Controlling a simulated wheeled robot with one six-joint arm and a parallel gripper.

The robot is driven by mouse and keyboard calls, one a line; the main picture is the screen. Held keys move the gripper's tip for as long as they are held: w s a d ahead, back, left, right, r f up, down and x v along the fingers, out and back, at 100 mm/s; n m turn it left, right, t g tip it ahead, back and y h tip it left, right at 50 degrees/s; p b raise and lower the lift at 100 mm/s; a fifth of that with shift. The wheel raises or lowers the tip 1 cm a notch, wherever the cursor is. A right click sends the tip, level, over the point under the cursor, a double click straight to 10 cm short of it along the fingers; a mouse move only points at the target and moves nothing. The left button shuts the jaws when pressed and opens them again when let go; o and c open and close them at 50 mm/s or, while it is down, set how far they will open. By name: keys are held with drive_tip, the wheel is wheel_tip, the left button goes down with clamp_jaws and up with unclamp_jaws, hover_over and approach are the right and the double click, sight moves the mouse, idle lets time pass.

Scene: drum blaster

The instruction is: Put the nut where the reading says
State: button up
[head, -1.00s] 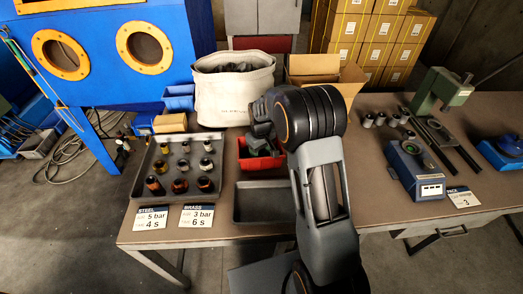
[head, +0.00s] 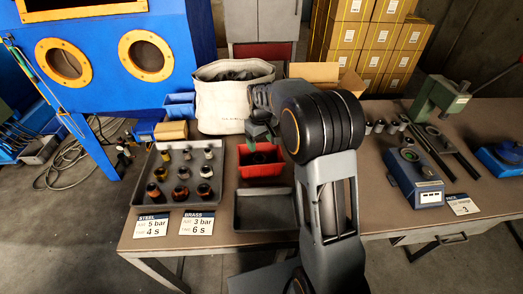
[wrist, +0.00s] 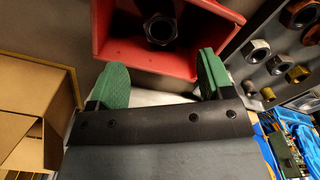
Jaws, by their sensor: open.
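A dark hex nut (wrist: 160,28) lies in the red bin (wrist: 118,52), seen in the wrist view. The bin (head: 262,170) also shows in the head view, in the middle of the bench. My gripper (wrist: 161,78) has green fingers spread wide apart, with nothing between them. The nut is beyond the fingertips, apart from them. In the head view my gripper (head: 258,133) is over the back of the red bin, partly hidden by my arm. A blue device (head: 414,178) with a small display stands on the right; its digits are too small to read.
A grey tray (head: 137,196) of several dark, brass and steel nuts is at left, with STEEL (head: 150,226) and BRASS (head: 197,223) cards in front. An empty grey tray (head: 262,222) is before the bin. A white bag (head: 222,100) and green press (head: 440,98) stand behind.

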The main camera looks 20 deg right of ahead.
drive_tip(key=s+r+m+t, duration=0.2)
drive_tip(key=s+r, duration=0.7)
drive_tip(key=s, duration=0.2)
drive_tip(key=s+f+m+t, duration=0.1)
drive_tip(key=s+f+m, duration=0.1)
drive_tip(key=s, duration=1)
drive_tip(key=shift+s, duration=0.15)
drive_tip(key=shift+a+r, duration=0.1)
drive_tip(key=shift+t, duration=0.3)
wheel_tip(320, 180, up, 4)
drive_tip(key=p, duration=0.4)
